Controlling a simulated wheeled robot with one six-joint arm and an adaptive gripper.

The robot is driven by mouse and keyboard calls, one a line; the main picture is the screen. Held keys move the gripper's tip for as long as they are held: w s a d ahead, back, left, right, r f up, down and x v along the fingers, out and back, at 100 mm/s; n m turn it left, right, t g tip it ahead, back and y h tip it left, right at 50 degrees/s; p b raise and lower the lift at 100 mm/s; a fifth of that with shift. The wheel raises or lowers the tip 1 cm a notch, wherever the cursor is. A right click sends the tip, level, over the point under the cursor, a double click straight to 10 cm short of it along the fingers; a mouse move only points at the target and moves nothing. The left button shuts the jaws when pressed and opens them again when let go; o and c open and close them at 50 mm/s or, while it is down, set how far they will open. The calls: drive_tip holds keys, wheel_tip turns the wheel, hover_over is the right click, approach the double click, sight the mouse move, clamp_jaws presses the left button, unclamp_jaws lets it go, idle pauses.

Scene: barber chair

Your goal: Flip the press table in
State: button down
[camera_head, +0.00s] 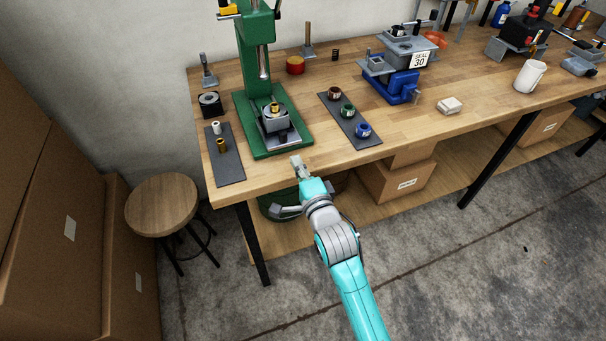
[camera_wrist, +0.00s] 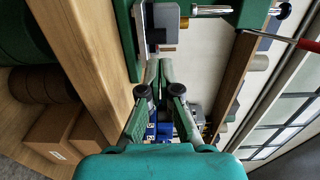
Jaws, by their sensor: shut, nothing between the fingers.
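A green arbor press (camera_head: 248,45) stands upright on the workbench at left, its silver ram (camera_head: 263,65) above the base. On its green base (camera_head: 246,122) sits a grey press table (camera_head: 273,123) with a brass piece on top and a steel plate (camera_head: 285,140) at the front. My gripper (camera_head: 297,161) is in front of the press base, near the bench's front edge, apart from the table. In the wrist view, my gripper (camera_wrist: 159,64) is shut and empty, pointing toward the press; the green base (camera_wrist: 127,40) and grey table (camera_wrist: 166,20) show beyond the fingertips.
A dark mat (camera_head: 225,168) with small bushings lies left of the press. A blue vise (camera_head: 395,87) stands farther right. A wooden stool (camera_head: 162,203) and boxes (camera_head: 398,178) are below bench height.

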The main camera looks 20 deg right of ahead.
sight(284, 138)
drive_tip(key=w, duration=0.7)
drive_tip(key=shift+w, duration=0.2)
drive_tip(key=shift+w, duration=0.1)
drive_tip(key=w, duration=1)
drive_tip(key=shift+w, duration=0.1)
drive_tip(key=shift+r, duration=0.1)
